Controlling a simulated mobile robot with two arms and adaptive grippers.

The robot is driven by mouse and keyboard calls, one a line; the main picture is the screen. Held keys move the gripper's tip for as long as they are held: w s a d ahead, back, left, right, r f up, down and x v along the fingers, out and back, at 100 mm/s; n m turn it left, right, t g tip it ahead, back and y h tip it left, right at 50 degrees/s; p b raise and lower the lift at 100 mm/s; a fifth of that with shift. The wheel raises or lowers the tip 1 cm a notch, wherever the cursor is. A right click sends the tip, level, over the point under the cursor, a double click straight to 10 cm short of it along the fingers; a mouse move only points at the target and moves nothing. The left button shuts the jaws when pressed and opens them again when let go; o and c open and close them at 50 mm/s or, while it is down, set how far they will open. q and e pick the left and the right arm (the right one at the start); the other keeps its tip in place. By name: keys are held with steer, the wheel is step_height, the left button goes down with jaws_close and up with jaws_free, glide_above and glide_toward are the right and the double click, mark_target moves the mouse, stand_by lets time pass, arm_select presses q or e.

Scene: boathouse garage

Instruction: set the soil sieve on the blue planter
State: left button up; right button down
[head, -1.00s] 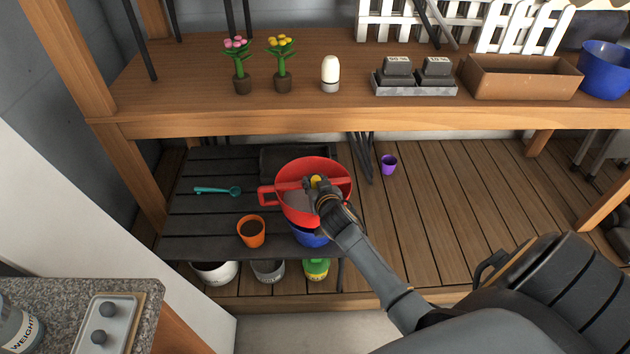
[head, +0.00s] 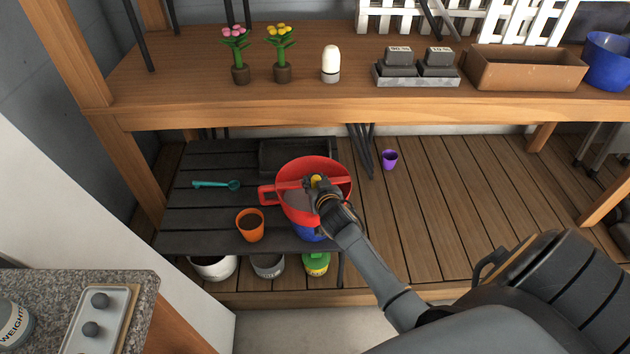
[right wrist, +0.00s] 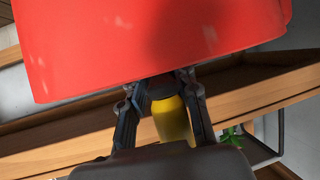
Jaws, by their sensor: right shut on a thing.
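The red soil sieve (head: 336,206), a round bowl shape with a handle loop on its left, is over the low black slatted table. My left gripper is not in view.
An orange pot (head: 250,224) and a teal scoop (head: 215,184) are on the black table (head: 190,212), left of the sieve. The wooden bench (head: 300,109) stands behind, bearing flowers, weights and a second blue container (head: 607,62). A purple cup (head: 389,159) is right of the table.

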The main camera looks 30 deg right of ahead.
steer(key=shift+w+f, duration=0.1)
steer(key=shift+f, duration=0.1)
stand_by(0.6)
steer(key=c, duration=1)
jaws_free()
steer(key=shift+o, duration=0.4)
steer(key=shift+s+f, duration=0.2)
steer(key=v, duration=1.2)
steer(key=shift+r, duration=0.15)
steer(key=shift+w, duration=0.1)
